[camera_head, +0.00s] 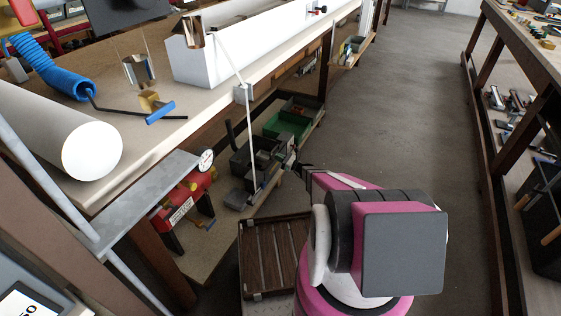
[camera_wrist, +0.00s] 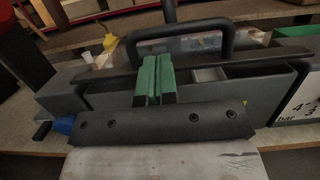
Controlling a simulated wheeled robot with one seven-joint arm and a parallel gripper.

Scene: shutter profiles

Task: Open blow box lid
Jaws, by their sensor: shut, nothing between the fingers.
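A long dark grey box, seemingly the blow box (camera_wrist: 275,85), spans the wrist view. A black arched handle (camera_wrist: 228,38) rises behind its front edge. Part of its top shows a gap with a lighter piece inside; I cannot tell where the lid's edge runs. My gripper's green fingers (camera_wrist: 157,82) are together, empty, in front of the handle and over the box; whether they touch it is unclear. In the head view a dark box (camera_head: 246,163) stands on the low shelf under the bench, and my gripper (camera_head: 300,166) is just right of it, small and partly hidden by my arm.
A green crate (camera_head: 288,125) lies behind the dark box on the shelf. A red device with a gauge (camera_head: 184,207) stands to the left. The floor aisle (camera_head: 405,110) on the right is clear.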

